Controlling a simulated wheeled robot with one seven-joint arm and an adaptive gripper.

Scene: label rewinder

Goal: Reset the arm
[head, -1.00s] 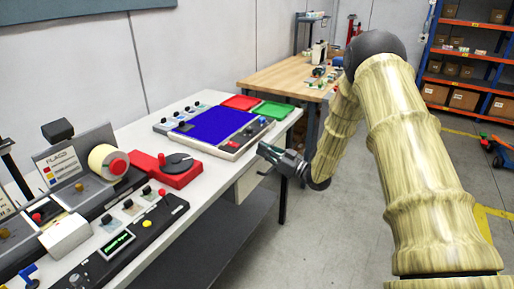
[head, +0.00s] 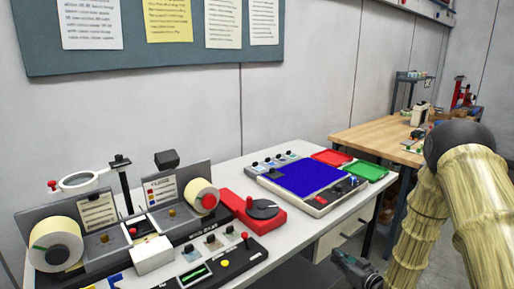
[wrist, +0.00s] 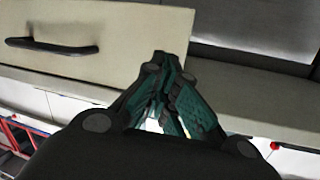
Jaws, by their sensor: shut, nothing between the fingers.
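My gripper (head: 352,268) is at the lower right of the head view, in front of the table's front edge and below the table top. It is shut and empty. In the wrist view my gripper (wrist: 163,85) has its fingertips together, in front of a light drawer front (wrist: 90,40) with a dark handle. My arm (head: 450,200), with a pale wood-like pattern, fills the right side of the head view, bent at a dark joint.
The white table (head: 240,170) holds a label rewinder with two rolls (head: 55,243), a red device (head: 252,210), a blue-screened panel (head: 305,178), a red tray (head: 331,157) and a green tray (head: 363,171). A wooden bench (head: 380,135) stands behind. Floor shows between table and arm.

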